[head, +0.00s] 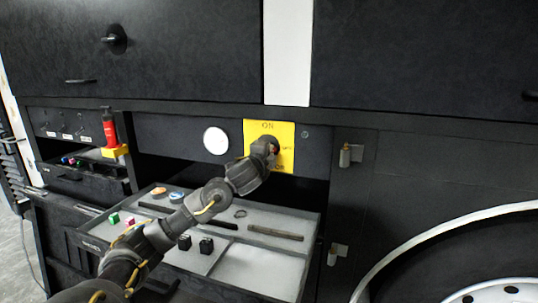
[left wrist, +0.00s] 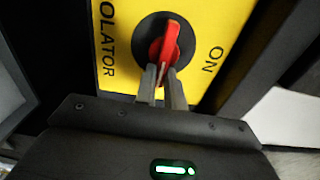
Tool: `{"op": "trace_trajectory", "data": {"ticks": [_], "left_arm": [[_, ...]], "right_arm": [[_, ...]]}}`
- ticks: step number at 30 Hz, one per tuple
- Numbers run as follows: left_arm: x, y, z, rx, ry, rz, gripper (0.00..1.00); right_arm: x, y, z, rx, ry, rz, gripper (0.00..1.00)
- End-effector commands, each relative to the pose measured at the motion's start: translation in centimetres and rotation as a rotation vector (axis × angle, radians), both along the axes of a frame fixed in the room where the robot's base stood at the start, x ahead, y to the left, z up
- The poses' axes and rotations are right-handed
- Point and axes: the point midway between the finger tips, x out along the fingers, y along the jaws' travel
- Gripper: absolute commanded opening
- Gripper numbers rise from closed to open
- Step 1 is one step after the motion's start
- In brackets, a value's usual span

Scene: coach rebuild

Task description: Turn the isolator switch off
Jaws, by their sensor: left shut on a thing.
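The isolator switch is a yellow plate (head: 285,132) on the dark panel, marked ON at its top in the head view. In the left wrist view the plate (left wrist: 232,20) carries a round black base and a red handle (left wrist: 171,40). The handle's long axis runs nearly up and down there, and the ON mark stands to its right, off that axis. My left gripper (head: 270,147) is at the plate and hides the handle in the head view. In the left wrist view its fingers (left wrist: 160,75) are shut on the handle's near end. My right gripper is not in view.
An open drawer (head: 262,272) with several small parts and bars lies below my left arm. A white disc (head: 216,141) is left of the plate. A latch (head: 346,155) juts out at the right.

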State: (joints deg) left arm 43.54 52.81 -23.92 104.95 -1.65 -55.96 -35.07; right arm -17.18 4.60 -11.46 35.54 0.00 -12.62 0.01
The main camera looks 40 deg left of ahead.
Motion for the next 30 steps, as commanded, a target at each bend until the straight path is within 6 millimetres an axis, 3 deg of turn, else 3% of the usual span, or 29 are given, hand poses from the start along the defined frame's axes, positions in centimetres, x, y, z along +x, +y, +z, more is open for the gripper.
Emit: {"op": "trace_trajectory", "data": {"ticks": [14,15,22,30], "left_arm": [[-0.04,0.33,0.23,0.011,0.001,0.007,0.0],[-0.04,0.33,0.24,0.011,0.001,0.007,0.15],[0.03,0.16,0.14,0.011,0.002,0.003,0.44],[-0.03,0.01,0.1,0.011,0.002,0.001,0.44]], "right_arm": [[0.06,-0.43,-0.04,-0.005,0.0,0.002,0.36],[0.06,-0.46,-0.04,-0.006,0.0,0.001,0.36],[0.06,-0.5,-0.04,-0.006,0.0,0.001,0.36],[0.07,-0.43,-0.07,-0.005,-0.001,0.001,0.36]]}}
